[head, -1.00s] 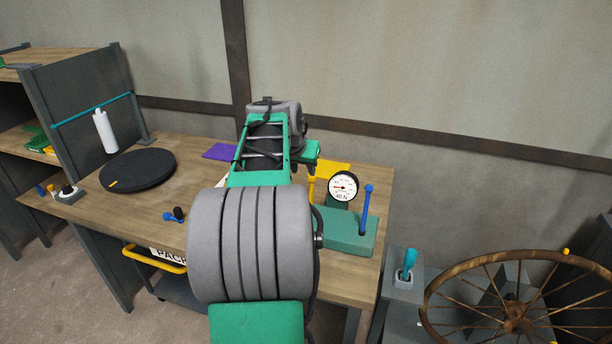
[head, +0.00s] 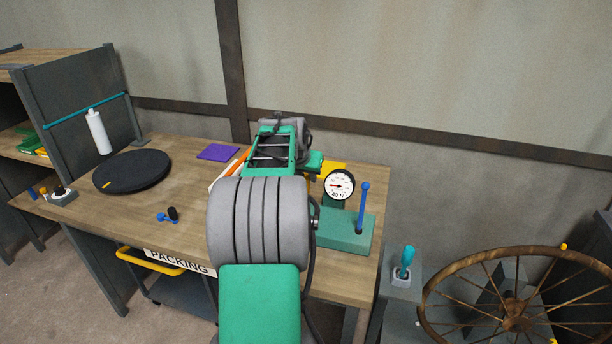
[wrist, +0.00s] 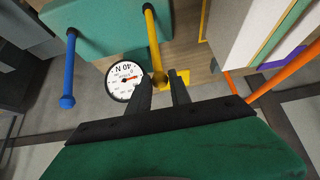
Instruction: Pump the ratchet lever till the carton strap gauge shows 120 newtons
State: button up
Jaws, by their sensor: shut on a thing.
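My gripper (wrist: 162,90) is shut on the knobbed end of the yellow lever (wrist: 153,40) in the wrist view; in the head view my arm hides most of this. The lever stands on a teal base (head: 345,238), beside a blue lever (head: 363,208) that stands upright and apart from my gripper. The round white gauge (head: 339,185) shows "40 N" on its face. Its red needle points left in the head view; the gauge also shows upside down in the wrist view (wrist: 127,82). A pale box-like thing (wrist: 240,35) and orange bands (wrist: 285,70) show at the right there.
A black round turntable (head: 132,172), a purple pad (head: 218,152) and a small blue-and-black part (head: 168,215) lie on the wooden bench (head: 120,215). A spoked wheel (head: 510,300) and a teal-handled tool (head: 404,262) are at the right.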

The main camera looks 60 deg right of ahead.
grip_shut()
jog(key=shift+a+f, duration=0.1)
jog(key=a+b, duration=0.1)
jog(key=a, duration=0.1)
jog(key=a+b, duration=0.1)
jog(key=a, duration=0.1)
jog(key=s+a+b, duration=0.1)
jog(key=shift+a+f, duration=0.15)
jog(key=shift+a, duration=0.25)
jog(key=shift+b, duration=0.3)
jog(key=a, duration=0.1)
jog(key=b, duration=0.1)
jog(key=a, duration=0.1)
jog(key=shift+s+a+f+b, duration=0.25)
jog(key=shift+a+f+b, duration=0.05)
jog(key=shift+f+b, duration=0.1)
jog(key=shift+r, duration=0.1)
